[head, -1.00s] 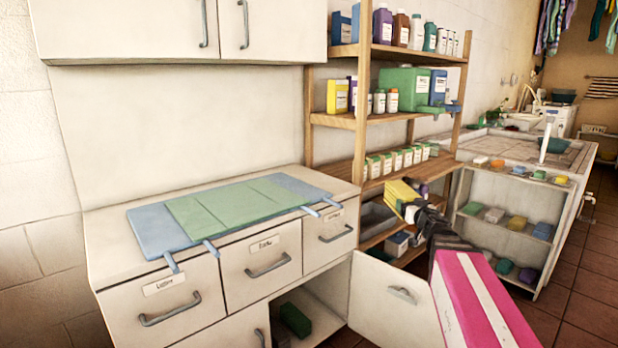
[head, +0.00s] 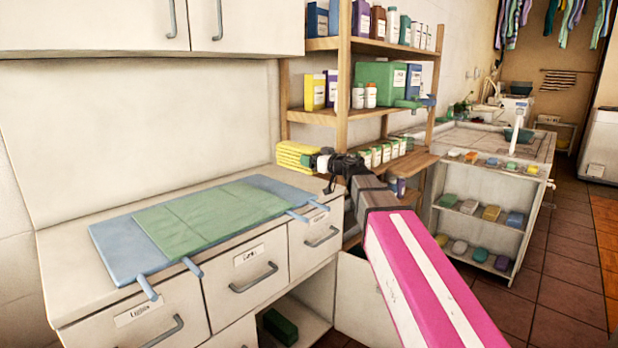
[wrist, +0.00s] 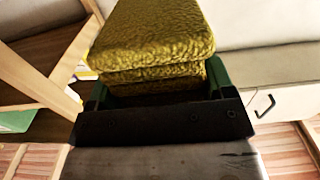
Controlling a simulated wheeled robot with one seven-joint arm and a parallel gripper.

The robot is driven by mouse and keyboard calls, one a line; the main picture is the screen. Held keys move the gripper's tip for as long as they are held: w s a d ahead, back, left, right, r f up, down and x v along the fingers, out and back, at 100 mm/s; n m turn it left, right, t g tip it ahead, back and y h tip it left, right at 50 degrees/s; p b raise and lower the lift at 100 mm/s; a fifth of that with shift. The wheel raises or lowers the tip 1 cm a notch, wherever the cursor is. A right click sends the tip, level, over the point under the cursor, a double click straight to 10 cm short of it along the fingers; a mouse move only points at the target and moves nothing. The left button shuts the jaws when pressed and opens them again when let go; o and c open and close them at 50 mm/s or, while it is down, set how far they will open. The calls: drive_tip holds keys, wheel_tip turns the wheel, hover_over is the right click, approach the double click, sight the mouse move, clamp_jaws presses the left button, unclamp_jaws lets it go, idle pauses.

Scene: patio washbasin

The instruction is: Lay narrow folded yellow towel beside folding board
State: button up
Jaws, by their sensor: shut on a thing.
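The folded yellow towel (head: 298,155) is a narrow stack of several layers at the right back end of the counter in the head view. My gripper (head: 326,160) is shut on its right end. In the wrist view the towel (wrist: 152,45) fills the top middle, between the green fingers of my gripper (wrist: 155,90). The folding board (head: 120,245) is blue and lies flat on the counter (head: 75,295), left of the towel, with a green cloth (head: 210,215) on it. I cannot tell whether the towel touches the counter.
A wooden shelf (head: 345,75) with bottles and boxes stands close behind and right of my gripper. Labelled drawers (head: 245,275) and an open cupboard door (head: 360,305) are below the counter. Bare counter shows around the board's right end.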

drive_tip(key=w+d+f, duration=0.1)
drive_tip(key=w+f, duration=0.1)
drive_tip(key=w, duration=0.1)
drive_tip(key=w+d+f, duration=0.1)
drive_tip(key=w, duration=0.2)
drive_tip(key=w+d+f, duration=0.1)
drive_tip(key=w+f, duration=0.1)
drive_tip(key=w, duration=0.1)
drive_tip(key=shift+f, duration=2.3)
drive_tip(key=shift+f, duration=0.2)
drive_tip(key=o, duration=1)
drive_tip(key=shift+r, duration=0.1)
